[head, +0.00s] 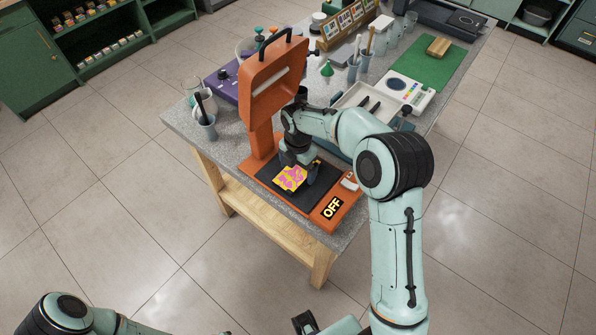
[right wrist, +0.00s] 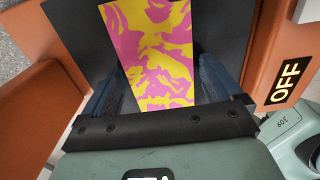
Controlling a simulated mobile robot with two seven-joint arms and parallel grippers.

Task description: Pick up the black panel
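The black panel (head: 308,199) lies flat on the orange press base at the near end of the table. It also shows as a dark sheet in the right wrist view (right wrist: 70,15). A yellow and pink patterned piece (head: 290,178) lies on it, also large in the right wrist view (right wrist: 150,45). My right gripper (head: 303,180) points down low over the panel. In the right wrist view its fingers (right wrist: 163,70) stand apart, with the patterned piece between them. Whether the fingertips touch the panel, I cannot tell. My left gripper is not seen; only part of that arm shows at lower left.
The orange press (head: 264,140) has its head raised behind the panel. An OFF sign (head: 333,208) is on its front. A grey cup (head: 206,128) stands left, a pale tray (head: 353,101) and green mat (head: 433,68) farther back. The floor around the table is clear.

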